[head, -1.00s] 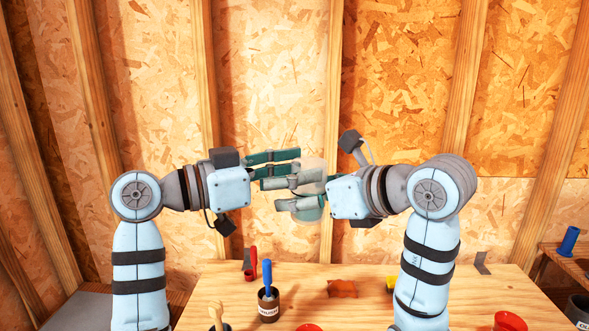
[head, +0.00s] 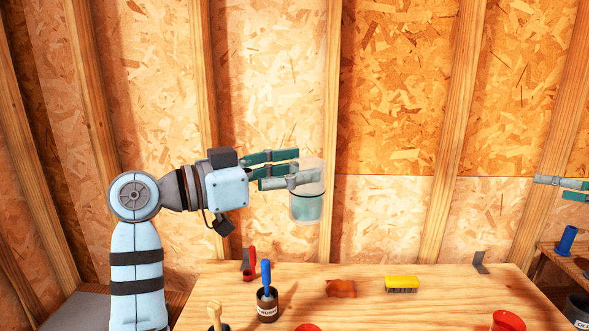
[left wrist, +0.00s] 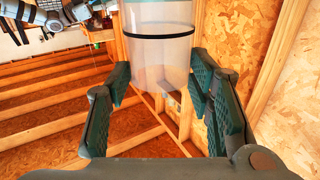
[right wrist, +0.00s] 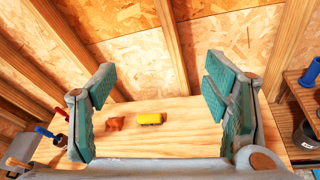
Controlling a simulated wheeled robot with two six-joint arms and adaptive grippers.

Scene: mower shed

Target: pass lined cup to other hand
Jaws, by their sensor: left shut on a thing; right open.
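The lined cup (head: 307,205) is clear with a greenish lower part, held upright in the air above the bench. My left gripper (head: 291,168) is shut on it from the left. In the left wrist view the cup (left wrist: 158,50) shows a dark line around it and sits between the green finger pads (left wrist: 160,88). My right gripper (head: 565,188) is at the far right edge of the head view, well apart from the cup. In the right wrist view it is open and empty (right wrist: 160,85).
Below is a wooden bench (head: 400,308) with a yellow brush (head: 401,284), an orange-brown lump (head: 341,288), a dark pot (head: 268,306) with a blue-handled tool, a red-handled tool (head: 246,265) and red cups (head: 508,321). A side shelf (head: 572,262) stands right. The air between the grippers is clear.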

